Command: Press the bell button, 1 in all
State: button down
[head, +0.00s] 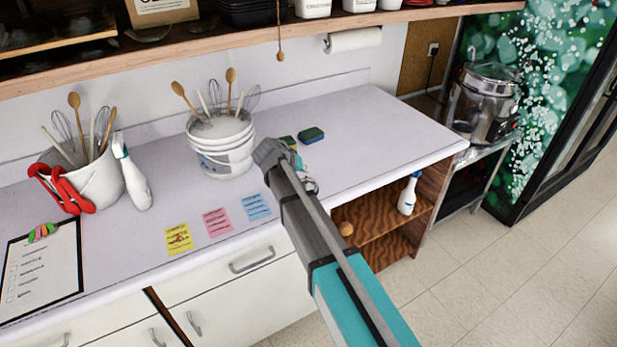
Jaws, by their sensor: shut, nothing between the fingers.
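No bell button can be made out in the head view; part of the counter is hidden behind my arm. My arm reaches up over the counter (350,120) from the lower right. My gripper (311,186) is mostly hidden behind my own arm, and only a small part shows at the arm's right side, over the counter. It is shut with nothing held. Whether it touches anything cannot be seen.
A white bucket of utensils (226,158) stands left of my arm, with sponges (311,135) behind it. Yellow (179,239), pink (217,222) and blue (256,207) notes lie in front. A spray bottle (133,178) and clipboard (42,275) are farther left. A shelf (215,48) overhangs the back.

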aim_at(306, 178)
jog(key=shift+r+p, duration=2.4)
jog(key=shift+r, duration=0.1)
jog(key=shift+d, duration=0.1)
jog(key=s+d+f+g+y, duration=0.2)
jog(key=s+d+g+y, duration=0.1)
jog(key=s+d, duration=0.9)
jog(key=s+d+f+g+y, duration=0.3)
jog(key=s+d, duration=0.8)
jog(key=s, duration=0.2)
jog(key=shift+s+d+f+g, duration=0.2)
jog(key=shift+d+f+g, duration=0.1)
jog(key=shift+d+f, duration=0.1)
